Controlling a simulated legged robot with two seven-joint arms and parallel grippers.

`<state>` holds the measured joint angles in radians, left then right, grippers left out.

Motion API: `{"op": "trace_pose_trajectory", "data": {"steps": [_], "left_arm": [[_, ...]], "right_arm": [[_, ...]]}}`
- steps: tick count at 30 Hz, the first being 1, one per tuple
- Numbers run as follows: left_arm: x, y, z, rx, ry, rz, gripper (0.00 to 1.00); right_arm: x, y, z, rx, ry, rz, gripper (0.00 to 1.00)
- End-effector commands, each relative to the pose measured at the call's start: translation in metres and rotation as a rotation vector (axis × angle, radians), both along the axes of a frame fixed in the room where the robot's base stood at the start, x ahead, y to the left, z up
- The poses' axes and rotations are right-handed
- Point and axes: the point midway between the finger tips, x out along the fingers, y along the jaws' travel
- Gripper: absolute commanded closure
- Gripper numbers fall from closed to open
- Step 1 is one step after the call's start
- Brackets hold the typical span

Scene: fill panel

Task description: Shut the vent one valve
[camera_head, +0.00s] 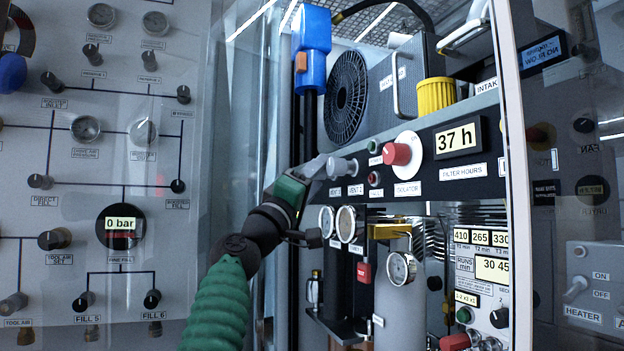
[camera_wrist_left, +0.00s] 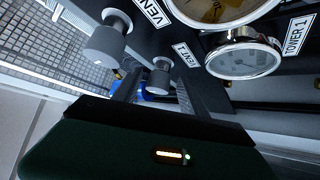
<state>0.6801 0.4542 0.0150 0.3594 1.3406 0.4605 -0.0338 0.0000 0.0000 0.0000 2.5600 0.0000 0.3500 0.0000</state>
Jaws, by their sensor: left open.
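The vent one valve is a grey round knob (camera_wrist_left: 160,78) on the dark panel, beside a label reading VENT 1 in the left wrist view. In that view my left gripper (camera_wrist_left: 156,88) is open, with its two fingers on either side of this knob. Whether they touch it I cannot tell. In the head view my left gripper (camera_head: 318,170) is at the left end of the dark panel and hides the vent one knob. The vent two knob (camera_head: 342,167) shows just right of it, and appears larger in the left wrist view (camera_wrist_left: 108,38). My right gripper is not in view.
Right of the vents are small green and red buttons, a red isolator knob (camera_head: 397,154) and the filter hours display (camera_head: 457,138). Tower gauges (camera_head: 346,224) sit just below the vents. A blue-topped post (camera_head: 311,50) stands above left. A fill panel (camera_head: 100,160) stands at left.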

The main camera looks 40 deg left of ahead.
Motion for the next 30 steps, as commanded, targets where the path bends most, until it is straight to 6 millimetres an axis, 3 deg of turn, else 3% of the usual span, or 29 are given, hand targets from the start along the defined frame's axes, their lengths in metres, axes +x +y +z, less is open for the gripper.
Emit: {"op": "trace_pose_trajectory", "data": {"steps": [4,8,19,24,30], "left_arm": [[-0.008,0.0,-0.01,0.0,-0.001,0.001,0.5],[-0.028,-0.003,-0.029,0.001,-0.002,0.002,0.5],[-0.111,-0.012,-0.083,0.0,-0.001,0.006,0.5],[-0.135,-0.015,-0.094,-0.002,0.0,0.003,0.5],[-0.141,-0.016,-0.093,-0.002,-0.001,0.0,0.5]], "right_arm": [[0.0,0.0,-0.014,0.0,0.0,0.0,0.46],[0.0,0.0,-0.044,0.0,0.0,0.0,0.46],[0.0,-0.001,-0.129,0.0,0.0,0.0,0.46],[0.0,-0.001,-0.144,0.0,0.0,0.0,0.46],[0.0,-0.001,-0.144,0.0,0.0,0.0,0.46]]}}
